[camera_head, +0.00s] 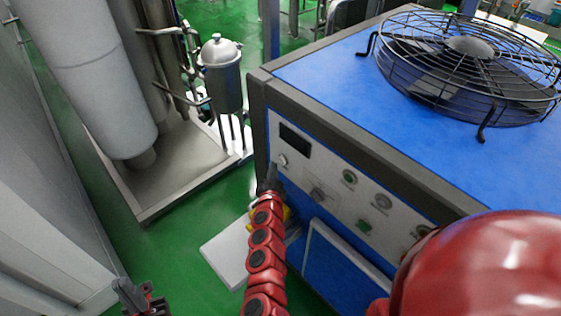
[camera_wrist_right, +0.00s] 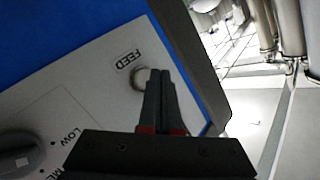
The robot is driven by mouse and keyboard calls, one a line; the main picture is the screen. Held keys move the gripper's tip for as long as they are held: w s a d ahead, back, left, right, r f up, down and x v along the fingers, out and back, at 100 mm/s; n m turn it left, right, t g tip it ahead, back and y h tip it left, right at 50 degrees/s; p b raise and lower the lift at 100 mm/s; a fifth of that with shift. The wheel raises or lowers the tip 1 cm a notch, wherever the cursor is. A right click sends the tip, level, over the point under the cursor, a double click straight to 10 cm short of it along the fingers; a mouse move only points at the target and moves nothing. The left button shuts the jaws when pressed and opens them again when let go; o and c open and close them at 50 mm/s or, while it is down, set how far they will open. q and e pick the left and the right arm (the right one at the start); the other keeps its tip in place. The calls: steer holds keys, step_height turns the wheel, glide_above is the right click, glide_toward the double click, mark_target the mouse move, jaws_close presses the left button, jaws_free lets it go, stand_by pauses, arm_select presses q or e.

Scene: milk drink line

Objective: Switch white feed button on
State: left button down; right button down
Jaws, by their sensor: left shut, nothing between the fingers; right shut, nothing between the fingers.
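The white feed button (camera_wrist_right: 138,77) is a small round button with a pale ring, beside the FEED label (camera_wrist_right: 129,57) on the panel. In the head view the button (camera_head: 283,160) is at the left end of the control panel. My right gripper (camera_wrist_right: 160,75) is shut and empty, its fingertips right beside the button and partly covering its edge. I cannot tell whether they touch it. In the head view the right gripper (camera_head: 273,174) is just below and left of the button. My left gripper (camera_head: 137,294) is low at the left, shut and empty, far from the panel.
The blue machine carries a fan guard (camera_head: 470,62) on top. A steel tank unit (camera_head: 222,78) stands to the left. Green floor lies between.

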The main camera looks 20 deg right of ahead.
steer(key=shift+w+d, duration=0.15)
steer(key=shift+d, duration=0.3)
steer(key=shift+w+d, duration=0.15)
steer(key=shift+d, duration=0.25)
stand_by(0.7)
stand_by(0.4)
steer(key=shift+s+a, duration=0.3)
steer(key=shift+a, duration=0.55)
steer(key=shift+a, duration=0.1)
steer(key=a, duration=0.1)
steer(key=s+a+p, duration=0.1)
steer(key=a, duration=0.1)
steer(key=a+p, duration=0.1)
steer(key=shift+s+a, duration=0.2)
steer(key=shift+s, duration=0.2)
